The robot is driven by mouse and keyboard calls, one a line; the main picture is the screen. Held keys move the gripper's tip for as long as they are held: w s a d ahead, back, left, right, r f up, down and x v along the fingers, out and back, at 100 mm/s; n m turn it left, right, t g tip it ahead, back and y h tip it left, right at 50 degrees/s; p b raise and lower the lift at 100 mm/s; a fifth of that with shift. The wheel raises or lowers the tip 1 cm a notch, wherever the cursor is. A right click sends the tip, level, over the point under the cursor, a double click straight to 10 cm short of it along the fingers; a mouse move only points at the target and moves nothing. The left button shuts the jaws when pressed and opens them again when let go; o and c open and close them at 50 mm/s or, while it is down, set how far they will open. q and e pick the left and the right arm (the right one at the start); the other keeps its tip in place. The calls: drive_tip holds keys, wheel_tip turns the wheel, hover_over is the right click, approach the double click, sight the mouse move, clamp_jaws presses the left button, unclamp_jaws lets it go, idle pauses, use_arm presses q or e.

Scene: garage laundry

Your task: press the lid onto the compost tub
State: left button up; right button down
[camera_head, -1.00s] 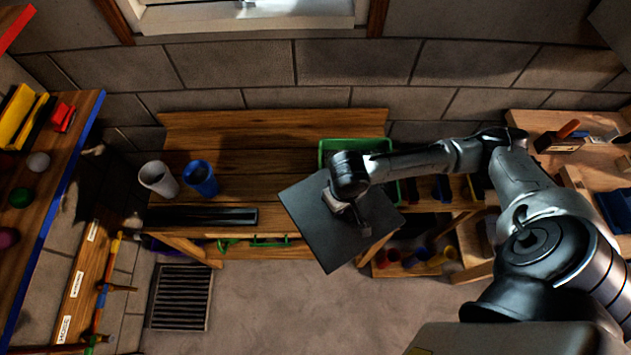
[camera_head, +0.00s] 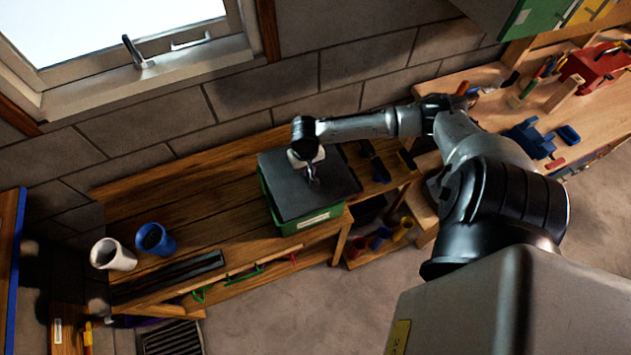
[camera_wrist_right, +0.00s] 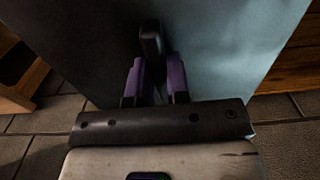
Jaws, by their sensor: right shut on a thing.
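The compost tub (camera_head: 312,222) is a green box with a pale label on its front, standing on the right end of the wooden bench. The dark grey square lid (camera_head: 331,187) lies over its top and hides the opening. I cannot tell whether the lid is fully seated. My right gripper (camera_head: 312,178) is above the lid, shut on its handle. In the right wrist view the purple-sided fingers (camera_wrist_right: 153,80) pinch the black upright handle (camera_wrist_right: 151,40), with the lid (camera_wrist_right: 218,45) filling the space beyond. My left gripper is not in view.
The wooden bench (camera_head: 190,200) carries a white cup (camera_head: 112,255), a blue cup (camera_head: 155,240) and a black tray (camera_head: 168,277) left of the tub. A workbench with tools and a red toolbox (camera_head: 597,70) is at the right. A window is at upper left.

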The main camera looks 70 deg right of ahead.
sight(299, 175)
drive_tip(key=shift+w+d+f, duration=0.1)
drive_tip(key=shift+w+d, duration=0.1)
drive_tip(key=shift+w, duration=0.4)
drive_tip(key=shift+w+d+f, duration=0.1)
drive_tip(key=shift+w+d, duration=0.1)
drive_tip(key=shift+w, duration=0.4)
drive_tip(key=shift+w+a+f, duration=0.1)
drive_tip(key=shift+w+f, duration=0.05)
drive_tip(key=shift+w, duration=0.25)
wheel_tip(299, 175, down, 2)
drive_tip(key=b, duration=0.3)
drive_tip(key=shift+f, duration=0.2)
wheel_tip(299, 175, down, 2)
drive_tip(key=b, duration=0.3)
drive_tip(key=shift+f+b, duration=0.15)
drive_tip(key=shift+b, duration=0.2)
drive_tip(key=shift+f, duration=0.75)
drive_tip(key=shift+p, duration=0.45)
drive_tip(key=shift+p, duration=0.4)
